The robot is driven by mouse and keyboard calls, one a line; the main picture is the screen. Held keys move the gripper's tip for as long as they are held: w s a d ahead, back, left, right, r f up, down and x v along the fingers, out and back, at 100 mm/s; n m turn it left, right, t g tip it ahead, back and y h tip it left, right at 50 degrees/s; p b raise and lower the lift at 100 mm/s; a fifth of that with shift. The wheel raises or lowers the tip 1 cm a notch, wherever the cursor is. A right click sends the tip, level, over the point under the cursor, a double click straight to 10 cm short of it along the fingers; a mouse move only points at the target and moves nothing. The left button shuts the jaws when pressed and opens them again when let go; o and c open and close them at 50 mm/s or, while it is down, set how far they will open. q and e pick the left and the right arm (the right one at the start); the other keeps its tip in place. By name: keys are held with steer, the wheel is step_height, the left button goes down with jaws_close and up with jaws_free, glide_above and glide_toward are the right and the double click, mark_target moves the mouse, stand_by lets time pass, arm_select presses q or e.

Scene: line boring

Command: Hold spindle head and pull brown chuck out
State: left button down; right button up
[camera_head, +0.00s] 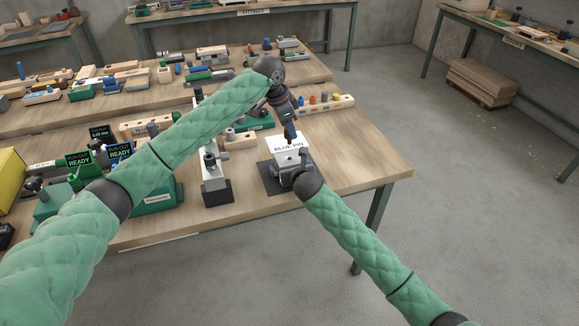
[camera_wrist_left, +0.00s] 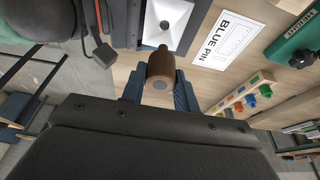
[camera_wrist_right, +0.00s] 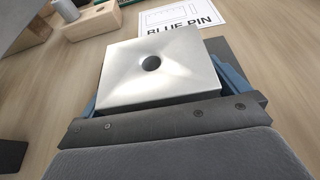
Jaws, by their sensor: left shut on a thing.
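The spindle head, a pale metal block (camera_head: 286,160), sits on a dark base near the table's front edge. In the right wrist view its top (camera_wrist_right: 125,83) shows an empty round hole. My right gripper (camera_head: 297,174) has its blue fingers on opposite sides of the block. My left gripper (camera_head: 289,138) is above the spindle head, pointing down. In the left wrist view the brown chuck (camera_wrist_left: 160,68) is between its fingers, apart from the hole. The chuck is hard to make out in the head view.
A white BLUE PIN card (camera_wrist_left: 227,40) lies behind the spindle head. A wooden rack (camera_head: 325,103) with colored pieces is further back. A grey upright fixture (camera_head: 213,175) stands to the left. Bare tabletop (camera_head: 365,160) is free on the right.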

steer(key=v, duration=1.2)
arm_select(q)
steer(key=shift+f, duration=0.1)
arm_select(e)
steer(key=shift+f, duration=0.15)
